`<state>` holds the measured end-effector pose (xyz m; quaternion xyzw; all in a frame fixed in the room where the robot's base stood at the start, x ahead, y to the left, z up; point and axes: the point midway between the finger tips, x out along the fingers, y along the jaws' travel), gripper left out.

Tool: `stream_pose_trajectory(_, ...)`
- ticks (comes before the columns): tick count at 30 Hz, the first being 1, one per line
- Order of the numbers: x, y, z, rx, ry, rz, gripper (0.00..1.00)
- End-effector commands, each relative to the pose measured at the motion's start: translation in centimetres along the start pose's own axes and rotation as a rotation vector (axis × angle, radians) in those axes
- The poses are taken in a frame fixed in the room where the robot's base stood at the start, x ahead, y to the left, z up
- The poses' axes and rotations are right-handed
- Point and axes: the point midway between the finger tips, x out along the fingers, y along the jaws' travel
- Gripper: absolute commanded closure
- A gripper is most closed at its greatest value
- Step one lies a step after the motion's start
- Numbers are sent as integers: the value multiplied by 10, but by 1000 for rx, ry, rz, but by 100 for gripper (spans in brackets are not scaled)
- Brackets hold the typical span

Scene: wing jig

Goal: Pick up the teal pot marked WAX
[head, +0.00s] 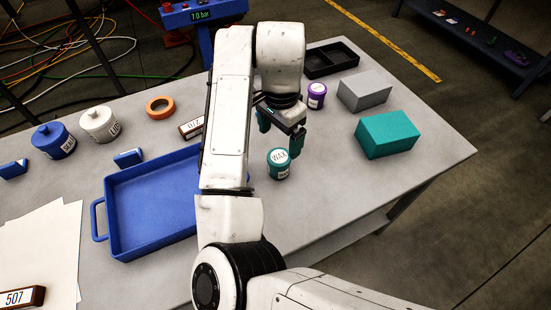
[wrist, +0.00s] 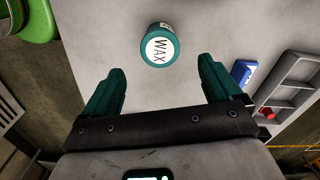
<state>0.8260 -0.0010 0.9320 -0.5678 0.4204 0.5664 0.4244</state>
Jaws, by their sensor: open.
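The teal pot marked WAX (head: 279,164) stands upright on the grey table, with a white label on its lid. In the wrist view the WAX pot (wrist: 160,45) is beyond my fingertips, roughly midway between them. My gripper (head: 281,137) has teal fingers and is open and empty above the table, just behind the pot in the head view. The open gripper also shows in the wrist view (wrist: 160,80). The fingers do not appear to touch the pot.
A purple pot (head: 317,96), a grey block (head: 364,92) and a teal block (head: 388,135) stand to the right. A black tray (head: 330,60) lies behind. A blue tray (head: 150,250) is at left, partly hidden by my arm. The table front right of the WAX pot is clear.

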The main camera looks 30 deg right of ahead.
Motion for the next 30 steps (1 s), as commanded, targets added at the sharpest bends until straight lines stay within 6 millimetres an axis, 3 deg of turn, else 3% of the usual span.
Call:
stream_pose_trajectory(24,98,1,0,-10,1,8,8)
stream_pose_trajectory(30,109,1,0,-8,1,7,8)
